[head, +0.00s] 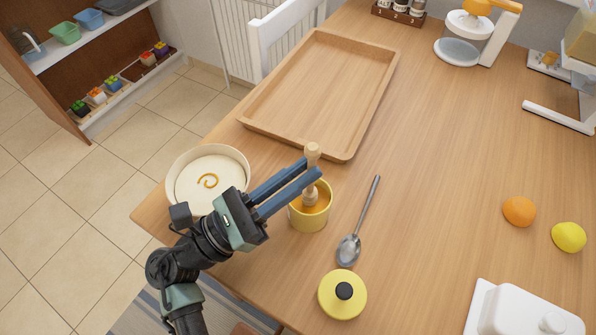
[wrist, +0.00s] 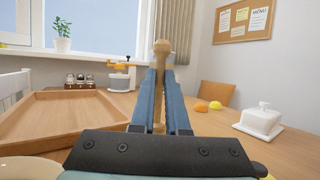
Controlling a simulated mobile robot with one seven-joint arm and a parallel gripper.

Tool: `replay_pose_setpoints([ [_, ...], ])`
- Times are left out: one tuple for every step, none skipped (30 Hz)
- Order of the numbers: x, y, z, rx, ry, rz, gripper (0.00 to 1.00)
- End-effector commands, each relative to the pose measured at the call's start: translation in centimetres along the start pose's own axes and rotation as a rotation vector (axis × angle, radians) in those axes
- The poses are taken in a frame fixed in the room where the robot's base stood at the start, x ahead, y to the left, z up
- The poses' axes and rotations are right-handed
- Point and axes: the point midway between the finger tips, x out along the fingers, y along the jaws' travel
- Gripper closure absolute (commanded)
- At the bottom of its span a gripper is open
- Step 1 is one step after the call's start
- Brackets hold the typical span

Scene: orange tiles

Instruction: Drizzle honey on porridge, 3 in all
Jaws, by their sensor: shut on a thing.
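My gripper (head: 314,166) is shut on a wooden honey dipper (head: 313,152). The dipper is upright, its lower end inside a yellow honey pot (head: 309,221). In the wrist view the dipper (wrist: 161,50) stands between my two blue fingers (wrist: 161,85). A cream bowl of porridge (head: 192,200) stands left of the pot at the table edge, partly behind my arm. An orange-brown honey swirl (head: 208,181) lies on the porridge. The pot's yellow lid (head: 341,296) with a black knob lies on the table in front. Only one porridge bowl is clearly visible.
A metal spoon (head: 348,249) lies right of the pot. An empty wooden tray (head: 268,133) lies behind it. An orange (head: 519,211), a lemon (head: 568,236) and a white butter dish (head: 513,312) are at the right. The table's middle right is clear.

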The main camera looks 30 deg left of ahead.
Motion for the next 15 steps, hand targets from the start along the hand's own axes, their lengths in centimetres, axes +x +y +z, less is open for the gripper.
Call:
replay_pose_setpoints([
  [-0.3, 0.0, -0.7, 0.001, 0.0, 0.0, 1.0],
  [-0.4, 0.0, -0.9, 0.0, 0.0, 0.0, 1.0],
  [-0.5, 0.0, -1.2, 0.0, 0.0, 0.0, 1.0],
  [-0.6, 0.0, -1.4, 0.0, 0.0, 0.0, 1.0],
  [-0.7, 0.0, -1.6, 0.0, 0.0, 0.0, 1.0],
  [-0.8, 0.0, -1.9, 0.0, 0.0, 0.0, 1.0],
  [-0.9, 0.0, -2.1, 0.0, 0.0, 0.0, 1.0],
  [-0.7, 0.0, -1.7, 0.0, 0.0, 0.0, 1.0],
  [-0.3, 0.0, -0.8, 0.0, 0.0, 0.0, 1.0],
  [-0.2, 0.0, -0.6, 0.0, 0.0, 0.0, 1.0],
  [-0.1, 0.0, -0.4, 0.0, 0.0, 0.0, 1.0],
  [0.0, 0.0, -0.1, 0.0, 0.0, 0.0, 1.0],
  [0.1, 0.0, 0.1, 0.0, 0.0, -0.001, 1.0],
  [0.1, 0.0, 0.3, 0.0, 0.0, -0.001, 1.0],
  [0.3, 0.0, 0.6, 0.0, 0.0, -0.001, 1.0],
])
